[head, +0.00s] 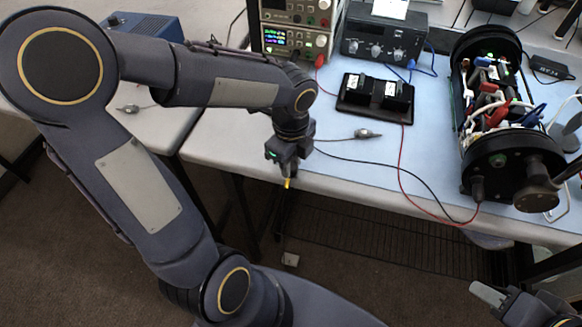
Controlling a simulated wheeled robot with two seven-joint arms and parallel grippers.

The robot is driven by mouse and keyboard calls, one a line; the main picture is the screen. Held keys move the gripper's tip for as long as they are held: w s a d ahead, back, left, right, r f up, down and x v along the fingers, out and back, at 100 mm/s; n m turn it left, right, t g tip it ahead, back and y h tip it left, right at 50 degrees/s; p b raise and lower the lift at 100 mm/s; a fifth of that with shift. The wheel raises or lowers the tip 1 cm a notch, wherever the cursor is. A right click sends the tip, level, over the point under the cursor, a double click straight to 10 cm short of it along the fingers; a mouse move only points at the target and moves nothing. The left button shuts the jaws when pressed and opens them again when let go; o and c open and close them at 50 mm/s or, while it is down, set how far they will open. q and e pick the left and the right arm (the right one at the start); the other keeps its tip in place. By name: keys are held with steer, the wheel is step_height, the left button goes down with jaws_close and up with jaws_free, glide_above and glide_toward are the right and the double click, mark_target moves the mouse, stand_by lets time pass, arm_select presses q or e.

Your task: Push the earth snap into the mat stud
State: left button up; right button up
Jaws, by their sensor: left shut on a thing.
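My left gripper (287,172) hangs just off the front edge of the table, pointing down. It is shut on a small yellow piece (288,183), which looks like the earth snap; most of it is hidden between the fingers. The pale blue mat (362,172) covers the table top behind and to the right of the gripper. I cannot make out the mat stud. My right gripper (490,294) shows only in part at the lower right, off the table, and its jaw opening cannot be judged.
An open black cylinder (480,160) full of wiring lies on the right of the mat. A black battery holder (374,98), a probe (366,133) and red and black leads lie mid-table. Instruments (384,36) stand at the back. The front mat strip is mostly clear.

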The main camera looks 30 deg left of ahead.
arm_select(q)
steer(key=shift+r, duration=0.5)
step_height(320, 180, up, 3)
steer(key=shift+f, duration=0.2)
steer(key=s+r, duration=0.9)
steer(key=s, duration=0.5)
steer(key=shift+a+r, duration=0.2)
steer(key=shift+a, duration=0.05)
